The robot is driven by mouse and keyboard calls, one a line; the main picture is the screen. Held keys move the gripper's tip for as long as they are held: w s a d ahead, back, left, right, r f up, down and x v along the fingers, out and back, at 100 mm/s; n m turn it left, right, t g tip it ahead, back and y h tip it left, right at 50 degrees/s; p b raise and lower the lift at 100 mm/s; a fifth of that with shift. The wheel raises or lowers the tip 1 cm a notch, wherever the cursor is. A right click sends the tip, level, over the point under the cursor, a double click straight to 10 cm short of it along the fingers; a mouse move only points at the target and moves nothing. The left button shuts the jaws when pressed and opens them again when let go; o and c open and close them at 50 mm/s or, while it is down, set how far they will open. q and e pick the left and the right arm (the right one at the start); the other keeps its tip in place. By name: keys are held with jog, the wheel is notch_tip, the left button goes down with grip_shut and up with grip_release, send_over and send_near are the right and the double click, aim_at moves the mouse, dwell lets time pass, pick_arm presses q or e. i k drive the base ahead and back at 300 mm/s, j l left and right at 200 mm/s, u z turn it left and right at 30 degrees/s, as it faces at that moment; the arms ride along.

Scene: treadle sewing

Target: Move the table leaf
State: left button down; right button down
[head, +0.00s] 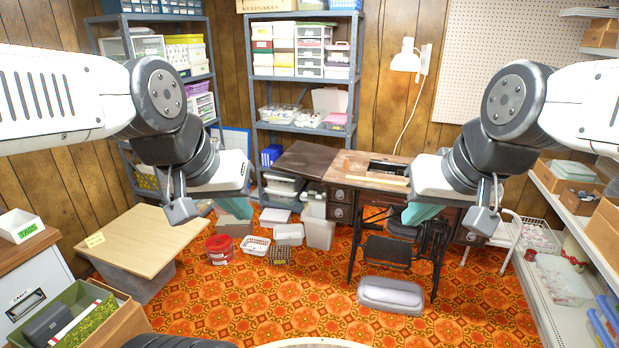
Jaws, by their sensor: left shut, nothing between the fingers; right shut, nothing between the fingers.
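The sewing table (375,172) stands against the back wall with a wooden top, drawers and a black iron treadle base. A dark brown table leaf (308,160) extends from the left side of its top and looks roughly level. My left gripper (212,207) is at the left of the picture, shut and empty, well in front of the leaf and to its left. My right gripper (452,212) is shut and empty, in front of the right part of the sewing table, partly hiding it. Neither gripper touches the leaf as far as I can see.
Bins (282,185) stand under the leaf. A red tub (219,249), a white basket (255,246) and a grey cushion-like object (391,295) are on the orange floor. A board-topped box (145,238) is at left, shelving (556,255) at right. The central floor is mostly clear.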

aim_at(307, 160)
jog(key=i+l+u, duration=0.25)
jog(key=i, duration=0.35)
jog(key=i+l+u, duration=0.2)
jog(key=i, duration=0.35)
jog(key=i+l+u, duration=0.25)
jog(key=i, duration=0.3)
jog(key=i+l, duration=0.2)
jog(key=i, duration=0.1)
